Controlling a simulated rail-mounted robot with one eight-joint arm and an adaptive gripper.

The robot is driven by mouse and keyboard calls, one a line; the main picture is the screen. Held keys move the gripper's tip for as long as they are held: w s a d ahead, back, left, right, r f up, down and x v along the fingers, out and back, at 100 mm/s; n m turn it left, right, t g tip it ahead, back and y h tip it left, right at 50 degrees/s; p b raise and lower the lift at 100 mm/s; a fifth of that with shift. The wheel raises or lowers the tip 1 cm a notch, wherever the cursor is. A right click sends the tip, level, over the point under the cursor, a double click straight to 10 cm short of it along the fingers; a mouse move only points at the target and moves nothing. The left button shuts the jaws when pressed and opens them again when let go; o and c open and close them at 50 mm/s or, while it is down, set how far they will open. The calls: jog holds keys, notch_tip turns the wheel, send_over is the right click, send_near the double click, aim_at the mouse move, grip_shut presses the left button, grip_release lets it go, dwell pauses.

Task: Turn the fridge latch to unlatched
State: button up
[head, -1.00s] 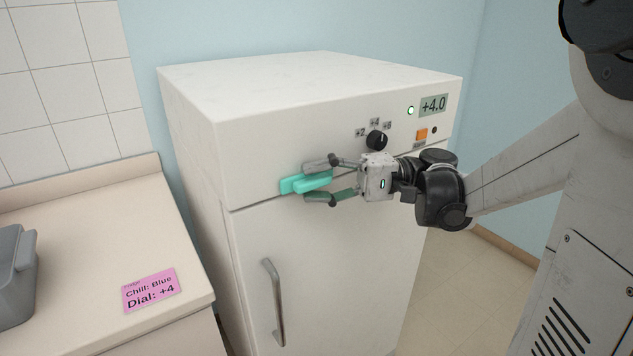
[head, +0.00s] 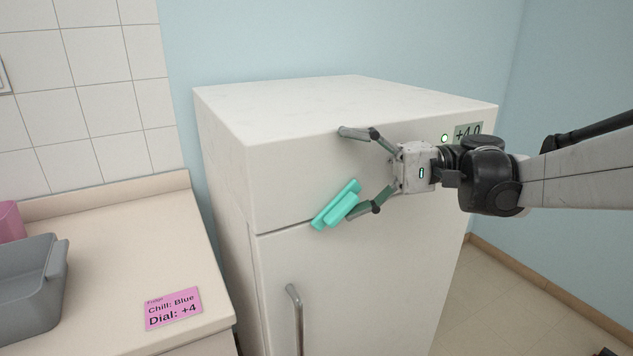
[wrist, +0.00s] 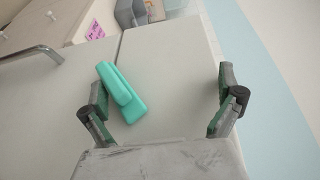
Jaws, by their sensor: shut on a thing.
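The fridge latch (head: 338,204) is a teal handle on the front of the white fridge (head: 365,265), across the seam below the top panel. It stands tilted, its upper end to the right. In the wrist view the latch (wrist: 122,92) lies near the left finger. My gripper (head: 352,172) is at the fridge front with its fingers spread wide apart. The lower finger is close beside the latch; I cannot tell whether they touch. The upper finger is well above it, and a wide gap shows between the right finger and the latch in the wrist view.
A metal door handle (head: 295,318) is below the latch. The display (head: 468,131) is partly hidden by my arm, and the dial is hidden. The counter (head: 110,250) at left holds a grey bin (head: 30,290) and a pink note (head: 173,308). Floor shows at right.

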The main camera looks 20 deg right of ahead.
jog(key=shift+y, duration=0.7)
jog(key=r, duration=0.4)
jog(key=shift+d+r, duration=0.15)
jog(key=shift+d, duration=0.2)
jog(key=shift+s+a, duration=0.1)
jog(key=shift+s, duration=0.05)
jog(key=shift+d, duration=0.2)
jog(key=shift+r+p, duration=0.4)
jog(key=shift+r, duration=0.1)
jog(key=shift+c, duration=0.4)
jog(key=shift+s+a+r, duration=0.1)
jog(key=shift+s+r, duration=0.15)
jog(key=shift+s, duration=0.05)
jog(key=shift+c, duration=0.9)
jog(key=shift+s+a+r+p, duration=0.15)
jog(key=shift+a+r+p, duration=0.1)
jog(key=shift+a+p, duration=0.1)
jog(key=c, duration=0.9)
notch_tip(320, 180, up, 12)
jog(key=p, duration=1)
send_over(354, 194)
jog(key=s, duration=0.6)
jog(key=shift+w+d+r+t, duration=0.15)
jog(key=shift+d+t, duration=0.15)
